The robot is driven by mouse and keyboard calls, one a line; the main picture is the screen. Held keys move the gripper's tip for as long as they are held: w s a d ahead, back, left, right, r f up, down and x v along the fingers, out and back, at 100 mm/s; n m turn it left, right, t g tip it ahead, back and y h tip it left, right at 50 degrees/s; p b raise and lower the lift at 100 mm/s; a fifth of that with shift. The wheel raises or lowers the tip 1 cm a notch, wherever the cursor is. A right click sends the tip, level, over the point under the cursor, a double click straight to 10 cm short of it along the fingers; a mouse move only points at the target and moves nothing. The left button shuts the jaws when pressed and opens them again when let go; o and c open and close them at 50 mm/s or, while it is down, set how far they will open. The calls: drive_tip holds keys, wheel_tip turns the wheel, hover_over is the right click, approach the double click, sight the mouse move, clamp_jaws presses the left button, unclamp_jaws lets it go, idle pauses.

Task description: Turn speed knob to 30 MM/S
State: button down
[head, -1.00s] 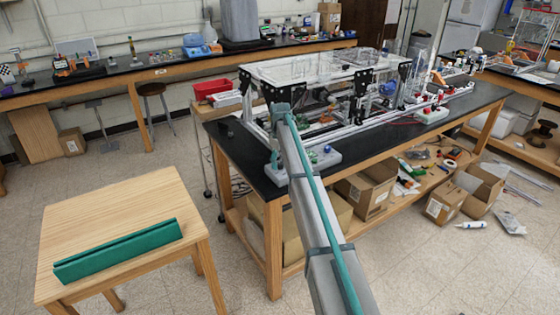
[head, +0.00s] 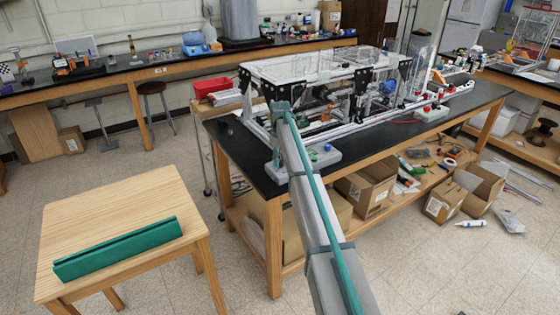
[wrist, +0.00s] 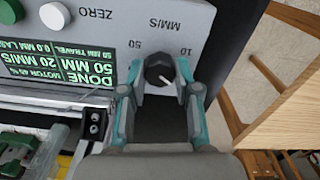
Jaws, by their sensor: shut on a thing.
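The black speed knob (wrist: 160,70) sits on the grey face of the control box (wrist: 110,45) in the wrist view, which shows the box upside down. Its white pointer line points to the lower right in the picture. "MM/S", "50" and "10" are printed around it. The box's display (wrist: 105,75) reads DONE, 50 MM and 20 MM/S; its smaller lines are hard to read. My gripper (wrist: 159,82) is shut on the knob, one teal finger on each side. In the head view the box (head: 322,158) stands at the bench's front edge; my arm hides the knob there.
A white button (wrist: 55,15) and a green button (wrist: 8,10) are on the box beside the display. The extrusion frame (head: 310,70) stands behind the box on the black bench. A wooden table (head: 110,215) with a teal block (head: 118,250) is at left.

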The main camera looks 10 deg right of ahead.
drive_tip(key=m+b, duration=0.1)
drive_tip(key=m, duration=0.4)
drive_tip(key=shift+m, duration=0.4)
drive_tip(key=m+b, duration=0.1)
drive_tip(key=m, duration=0.4)
drive_tip(key=shift+m, duration=0.3)
drive_tip(key=c, duration=0.8)
unclamp_jaws()
wheel_tip(320, 180, up, 12)
drive_tip(key=shift+r, duration=0.1)
